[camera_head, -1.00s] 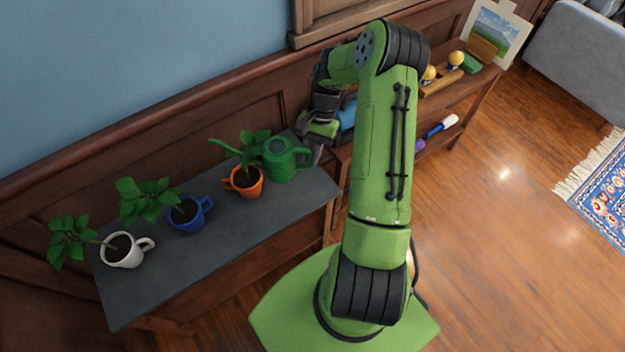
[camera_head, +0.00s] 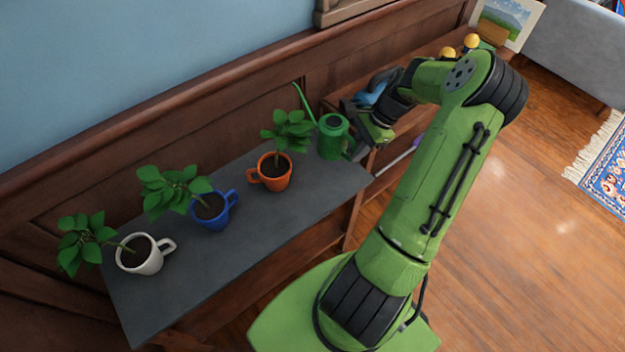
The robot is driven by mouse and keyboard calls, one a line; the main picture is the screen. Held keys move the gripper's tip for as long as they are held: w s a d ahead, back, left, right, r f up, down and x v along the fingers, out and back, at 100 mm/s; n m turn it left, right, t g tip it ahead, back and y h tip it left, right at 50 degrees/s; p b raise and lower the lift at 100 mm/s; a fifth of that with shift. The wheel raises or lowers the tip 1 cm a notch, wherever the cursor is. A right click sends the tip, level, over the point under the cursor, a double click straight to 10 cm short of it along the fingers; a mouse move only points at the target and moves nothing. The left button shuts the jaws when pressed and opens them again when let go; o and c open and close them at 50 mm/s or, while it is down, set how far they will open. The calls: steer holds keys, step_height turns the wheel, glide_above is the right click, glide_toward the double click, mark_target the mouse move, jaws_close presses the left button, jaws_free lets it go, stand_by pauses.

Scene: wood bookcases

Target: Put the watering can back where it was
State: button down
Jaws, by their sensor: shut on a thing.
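The green watering can (camera_head: 333,141) is at the right end of the dark grey shelf top (camera_head: 255,232), with its long thin spout pointing up and left toward the wall. My gripper (camera_head: 354,138) reaches in from the right and is shut on the watering can at its handle side. The fingers partly hide the handle. I cannot tell whether the can's base touches the shelf top. The can stands to the right of the orange mug with a plant (camera_head: 272,172), with a gap between them.
A blue mug with a plant (camera_head: 213,212) and a white mug with a plant (camera_head: 143,256) stand further left. The front of the shelf top is clear. A lower bookcase (camera_head: 345,92) with toys and a picture (camera_head: 508,22) lies beyond my arm, along the panelled wall.

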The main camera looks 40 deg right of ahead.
steer(key=shift+a+f, duration=0.1)
steer(key=shift+f, duration=0.25)
steer(key=f+b, duration=0.1)
steer(key=f, duration=0.2)
steer(key=f+b, duration=0.1)
steer(key=f, duration=0.2)
steer(key=f+b, duration=0.1)
steer(key=f, duration=0.2)
steer(key=shift+d+f+b, duration=0.25)
steer(key=shift+b, duration=0.05)
steer(key=shift+f, duration=0.15)
steer(key=c, duration=1.1)
jaws_free()
steer(key=shift+o, duration=0.3)
steer(key=shift+s, duration=0.1)
